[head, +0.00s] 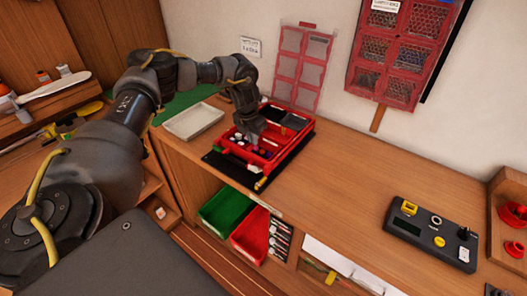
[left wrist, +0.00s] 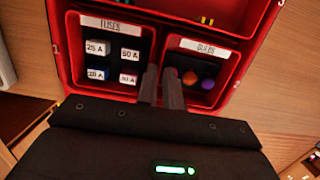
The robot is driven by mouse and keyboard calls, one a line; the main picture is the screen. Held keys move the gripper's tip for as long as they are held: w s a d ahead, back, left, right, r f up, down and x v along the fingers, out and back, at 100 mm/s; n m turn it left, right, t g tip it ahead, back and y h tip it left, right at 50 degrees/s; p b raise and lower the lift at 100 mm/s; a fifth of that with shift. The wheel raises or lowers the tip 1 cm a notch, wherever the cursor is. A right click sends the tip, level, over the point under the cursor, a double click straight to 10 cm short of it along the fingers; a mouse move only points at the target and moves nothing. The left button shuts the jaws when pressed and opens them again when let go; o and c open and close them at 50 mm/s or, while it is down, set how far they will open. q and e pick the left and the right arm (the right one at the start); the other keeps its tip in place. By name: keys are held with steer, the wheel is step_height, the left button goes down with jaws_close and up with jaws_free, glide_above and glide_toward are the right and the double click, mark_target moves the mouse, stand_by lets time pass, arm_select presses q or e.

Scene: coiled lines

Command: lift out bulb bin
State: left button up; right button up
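The bulb bin (left wrist: 205,46) is a red tray labelled BULBS, set in the red case (head: 308,128). It holds a purple bulb (left wrist: 207,83) and an orange bulb (left wrist: 190,78). The fuse bin (left wrist: 85,20), with several labelled fuses, is beside it on the left. My left gripper (left wrist: 160,75) points down at the border between the bins, one finger on each side. A narrow gap shows between the fingers; whether they touch the bin wall is unclear. In the head view, the left gripper (head: 248,134) is over the case. My right gripper is not in view.
A clear red-framed panel (head: 303,65) leans on the wall behind the case. A pale tray (head: 193,121) is left of it. A control box (head: 432,232) stands at the right. Green (head: 225,207) and red (head: 250,238) bins are below.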

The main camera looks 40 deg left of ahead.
arm_select(q)
steer(key=shift+f, duration=0.5)
steer(key=shift+s+d+f, duration=0.1)
steer(key=shift+s+f, duration=0.15)
steer(key=shift+f, duration=0.05)
jaws_close()
steer(key=shift+f, duration=0.1)
steer(key=shift+w, duration=0.2)
